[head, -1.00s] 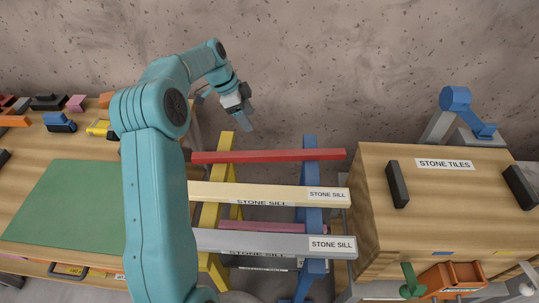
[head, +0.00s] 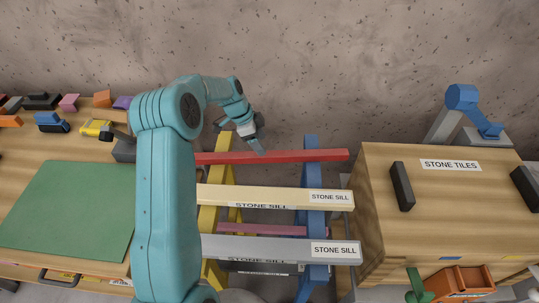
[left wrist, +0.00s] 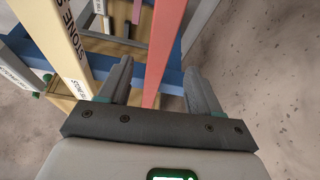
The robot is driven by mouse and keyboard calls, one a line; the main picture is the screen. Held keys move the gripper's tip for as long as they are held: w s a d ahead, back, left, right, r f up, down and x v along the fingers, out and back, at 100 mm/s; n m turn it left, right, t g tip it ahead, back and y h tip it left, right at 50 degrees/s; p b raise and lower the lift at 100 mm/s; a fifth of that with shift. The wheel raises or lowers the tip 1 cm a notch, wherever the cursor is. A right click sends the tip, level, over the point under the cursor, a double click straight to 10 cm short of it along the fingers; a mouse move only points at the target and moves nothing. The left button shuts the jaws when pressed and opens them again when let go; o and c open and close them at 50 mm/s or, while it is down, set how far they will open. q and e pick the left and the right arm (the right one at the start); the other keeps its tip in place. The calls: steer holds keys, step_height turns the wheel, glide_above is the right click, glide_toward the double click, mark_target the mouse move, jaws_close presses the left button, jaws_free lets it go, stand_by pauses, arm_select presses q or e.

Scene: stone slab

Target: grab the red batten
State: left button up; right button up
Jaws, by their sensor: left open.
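The red batten (head: 285,156) lies across the tops of a yellow trestle (head: 207,219) and a blue trestle (head: 311,180), at the back nearest the wall. My left gripper (head: 258,147) is open, just above and behind the batten in the head view. In the left wrist view the red batten (left wrist: 162,50) runs lengthwise between the two open fingers of my left gripper (left wrist: 155,85), with space on both sides. The fingers do not visibly touch it. My right gripper is not in view.
A cream stone sill (head: 270,195) and a grey stone sill (head: 275,247) lie in front of the batten on the trestles. The cream sill (left wrist: 58,40) is close to one finger. A wooden stone tiles crate (head: 450,200) stands right. A workbench with a green mat (head: 70,210) is left.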

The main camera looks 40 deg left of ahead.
mark_target(269, 157)
arm_select(q)
steer(key=shift+f, duration=0.55)
steer(key=p+x, duration=0.1)
steer(key=x, duration=0.1)
steer(key=p+x, duration=0.1)
steer(key=x, duration=0.2)
steer(key=shift+d+r, duration=0.15)
steer(key=shift+d, duration=0.05)
steer(key=shift+f, duration=0.25)
steer(key=shift+w, duration=0.1)
steer(key=c, duration=0.9)
steer(key=shift+a, duration=0.1)
jaws_close()
